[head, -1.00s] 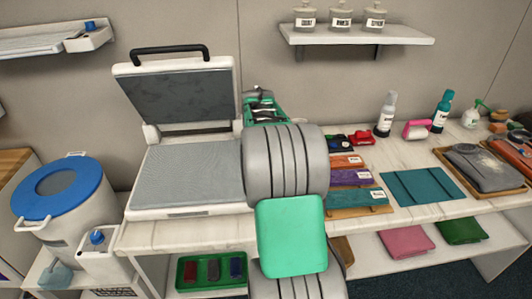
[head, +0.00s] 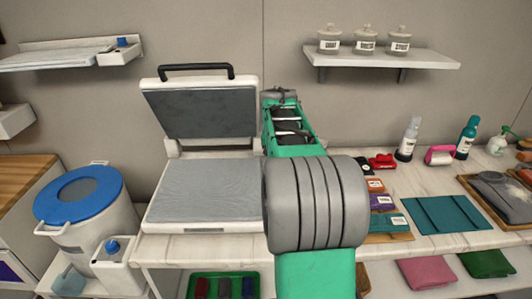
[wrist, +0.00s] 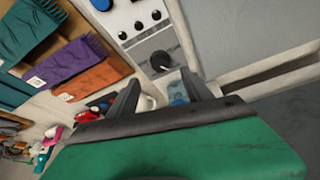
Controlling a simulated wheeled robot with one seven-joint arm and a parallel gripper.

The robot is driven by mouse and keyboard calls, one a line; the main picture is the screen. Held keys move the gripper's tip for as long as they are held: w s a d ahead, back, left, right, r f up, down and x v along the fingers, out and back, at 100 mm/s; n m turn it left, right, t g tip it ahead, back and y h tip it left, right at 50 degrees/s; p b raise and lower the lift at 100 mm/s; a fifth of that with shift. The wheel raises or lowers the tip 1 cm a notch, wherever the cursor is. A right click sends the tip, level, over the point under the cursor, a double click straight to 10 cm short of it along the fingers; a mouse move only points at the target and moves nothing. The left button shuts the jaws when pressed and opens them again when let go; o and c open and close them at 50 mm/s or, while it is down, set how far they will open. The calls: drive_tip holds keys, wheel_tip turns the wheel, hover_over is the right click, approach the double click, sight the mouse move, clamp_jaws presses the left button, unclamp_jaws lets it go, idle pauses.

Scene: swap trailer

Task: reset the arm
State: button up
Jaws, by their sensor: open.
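My gripper (wrist: 162,77) shows in the wrist view with its two dark fingers apart and nothing held between them. Beyond the fingers is a pale panel with knobs (wrist: 140,22). In the head view my green and grey arm reaches forward over the worktop, just right of the open heat press (head: 205,190). The arm's far end is near the wall, and I cannot make out the fingers there. The arm hides part of the worktop behind it.
Folded cloths in orange, purple and teal lie right of my arm, with a teal folder (head: 445,214) beside them. Bottles (head: 408,138) stand behind. A wall shelf (head: 380,57) holds jars. A blue-lidded bin (head: 80,195) stands left. A green tray (head: 208,276) sits below.

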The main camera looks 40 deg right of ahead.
drive_tip(key=s+a+n+y, duration=0.1)
drive_tip(key=s+a+n, duration=0.2)
drive_tip(key=a, duration=0.8)
drive_tip(key=s+a+n+y, duration=0.1)
drive_tip(key=s+a+n, duration=0.1)
drive_tip(key=a, duration=0.9)
drive_tip(key=s+a+f+n+y, duration=0.1)
drive_tip(key=s+a+f+n, duration=0.4)
drive_tip(key=s+a, duration=0.5)
drive_tip(key=shift+s+a+f+p, duration=0.3)
drive_tip(key=shift+a+f+p, duration=0.15)
drive_tip(key=shift+a, duration=0.25)
